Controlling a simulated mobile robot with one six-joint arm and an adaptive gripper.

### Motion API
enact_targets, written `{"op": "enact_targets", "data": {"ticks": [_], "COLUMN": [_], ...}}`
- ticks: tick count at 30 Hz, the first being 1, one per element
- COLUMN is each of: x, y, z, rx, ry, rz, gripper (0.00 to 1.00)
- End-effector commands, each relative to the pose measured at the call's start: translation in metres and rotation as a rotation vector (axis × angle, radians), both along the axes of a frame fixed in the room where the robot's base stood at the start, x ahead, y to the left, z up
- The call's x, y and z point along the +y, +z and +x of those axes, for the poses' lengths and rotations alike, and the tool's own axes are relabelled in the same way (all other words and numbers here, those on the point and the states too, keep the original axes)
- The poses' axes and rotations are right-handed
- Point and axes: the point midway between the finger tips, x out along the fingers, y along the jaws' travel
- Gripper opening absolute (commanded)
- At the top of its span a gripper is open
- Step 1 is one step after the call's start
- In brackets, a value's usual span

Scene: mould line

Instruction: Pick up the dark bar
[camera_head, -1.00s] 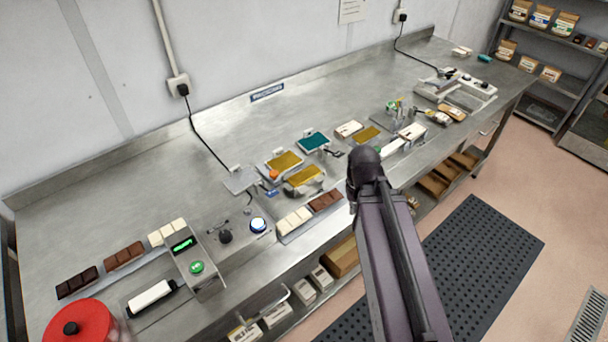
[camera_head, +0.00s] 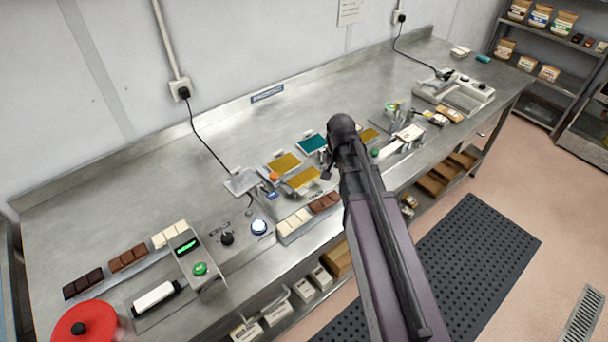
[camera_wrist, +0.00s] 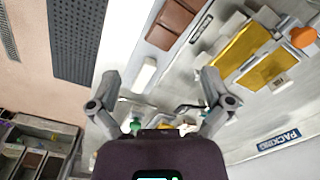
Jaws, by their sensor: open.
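The dark bar (camera_head: 83,283) is a dark brown segmented bar lying flat at the far left of the steel bench in the head view. It is the darkest of three bars in a row there. My gripper (camera_wrist: 163,108) is open and empty in the wrist view, its two fingers spread wide above the bench. In the head view my arm hides the gripper's fingers; the arm's end is over the middle of the bench, far to the right of the dark bar. The wrist view does not show the dark bar; a milk-brown bar (camera_wrist: 172,22) is at its top.
A brown bar (camera_head: 128,258) and a cream bar (camera_head: 169,234) lie right of the dark bar. A red lid (camera_head: 84,324) stands in front of it. A device with a green button (camera_head: 200,269) stands nearby. Amber trays (camera_head: 284,162) sit mid-bench. The back left of the bench is clear.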

Motion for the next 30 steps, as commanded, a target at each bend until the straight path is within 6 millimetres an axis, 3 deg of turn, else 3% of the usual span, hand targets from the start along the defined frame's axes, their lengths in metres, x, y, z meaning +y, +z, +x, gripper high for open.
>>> {"op": "enact_targets", "data": {"ticks": [1,3,9,12,17,30], "x": [0.009,0.019,0.046,0.056,0.064,0.064], "y": [0.01,0.016,0.031,0.035,0.037,0.035], "z": [0.026,0.049,0.101,0.117,0.128,0.128], "rx": [0.0,0.0,0.0,0.0,-0.001,-0.001], "ry": [-0.057,-0.146,-0.369,-0.447,-0.511,-0.519], "rz": [0.0,0.0,0.0,0.0,0.001,0.001], "gripper": [1.0,1.0,1.0,1.0,1.0,1.0]}}
